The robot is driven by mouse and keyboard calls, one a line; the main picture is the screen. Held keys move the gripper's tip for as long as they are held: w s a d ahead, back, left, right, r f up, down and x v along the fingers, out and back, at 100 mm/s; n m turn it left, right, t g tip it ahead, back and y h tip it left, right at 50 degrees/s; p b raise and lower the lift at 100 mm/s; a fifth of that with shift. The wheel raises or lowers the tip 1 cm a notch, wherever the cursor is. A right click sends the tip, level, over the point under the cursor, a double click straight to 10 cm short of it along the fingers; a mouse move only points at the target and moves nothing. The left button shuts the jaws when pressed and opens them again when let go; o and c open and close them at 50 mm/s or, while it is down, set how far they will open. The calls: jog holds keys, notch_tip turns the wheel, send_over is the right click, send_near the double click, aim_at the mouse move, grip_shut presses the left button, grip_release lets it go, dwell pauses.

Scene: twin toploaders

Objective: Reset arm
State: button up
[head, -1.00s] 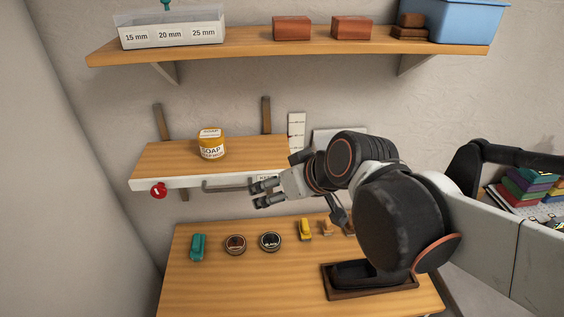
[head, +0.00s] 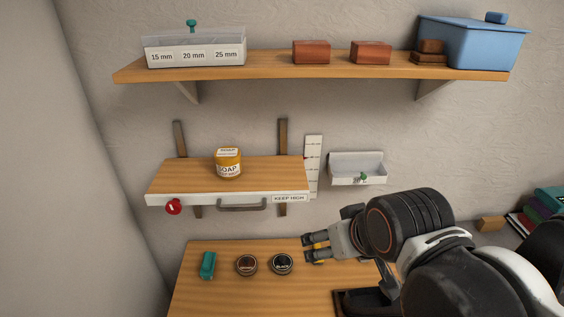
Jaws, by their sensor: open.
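My gripper (head: 308,248) is open and empty in the head view. It points left, above the back right part of the lower wooden table (head: 225,300). My arm comes in from the right and covers the table's right side. A yellow item on the table is mostly hidden behind my gripper's fingers. A dark tray (head: 347,305) is partly hidden under my arm.
A teal item (head: 207,265), a brown tin (head: 246,265) and a black tin (head: 281,263) stand left of my gripper. Above is a small shelf (head: 180,177) with a soap jar (head: 228,164). A white wall tray (head: 357,168) hangs nearby. The upper shelf (head: 275,66) holds boxes and a blue bin (head: 485,45).

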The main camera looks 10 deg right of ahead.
notch_tip(320, 180, down, 19)
jog(key=b, duration=1.8)
jog(key=shift+r, duration=0.1)
